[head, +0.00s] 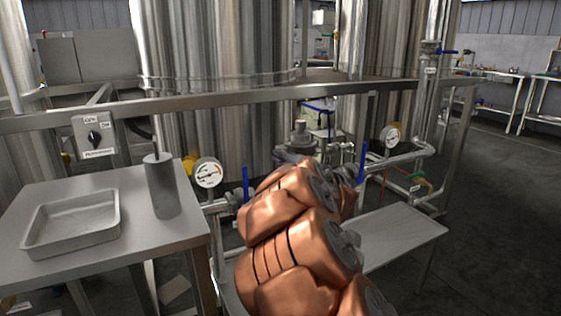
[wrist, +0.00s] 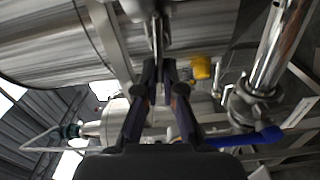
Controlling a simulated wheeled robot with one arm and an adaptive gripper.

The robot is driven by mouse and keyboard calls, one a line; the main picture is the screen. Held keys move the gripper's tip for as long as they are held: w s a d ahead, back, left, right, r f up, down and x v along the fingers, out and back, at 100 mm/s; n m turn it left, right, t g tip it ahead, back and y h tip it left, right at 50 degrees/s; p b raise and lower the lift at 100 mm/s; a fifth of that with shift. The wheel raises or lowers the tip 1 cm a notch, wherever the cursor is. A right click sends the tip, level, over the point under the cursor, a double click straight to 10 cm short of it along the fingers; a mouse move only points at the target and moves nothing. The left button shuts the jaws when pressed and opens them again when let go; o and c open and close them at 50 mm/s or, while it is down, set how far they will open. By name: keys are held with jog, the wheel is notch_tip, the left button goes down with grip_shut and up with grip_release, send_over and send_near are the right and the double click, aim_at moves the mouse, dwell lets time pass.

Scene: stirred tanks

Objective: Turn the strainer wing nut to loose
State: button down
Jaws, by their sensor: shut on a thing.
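In the wrist view, my gripper (wrist: 159,70) has its two dark fingers close together at the tips. They are shut on a narrow metal piece (wrist: 157,38), which I take to be the strainer wing nut; the fingers cover much of it, and its turn angle cannot be read. A grey rounded metal body (wrist: 146,8) is at the top edge, by the fingertips. In the head view, a grey capped fitting (head: 301,136), probably the strainer, stands on the pipe line behind my copper-coloured arm. The arm hides my gripper and the wing nut there.
A steel table at left (head: 75,185) bears a shallow tray (head: 75,243) and a grey cylinder (head: 161,190). Gauges (head: 208,172) and (head: 390,136) and blue valve handles (head: 245,184) and (head: 362,161) flank the fitting. A steel rail (head: 200,103) crosses before the tanks. Floor at right is clear.

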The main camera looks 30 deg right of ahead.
jog(key=shift+f+n+b, duration=0.2)
jog(key=shift+n+b, duration=0.1)
jog(key=shift+n, duration=0.3)
jog(key=c, duration=1.6)
grip_release()
jog(key=shift+s, duration=0.1)
jog(key=s, duration=0.8)
jog(key=s+a, duration=0.1)
jog(key=s, duration=0.2)
jog(key=shift+s, duration=0.4)
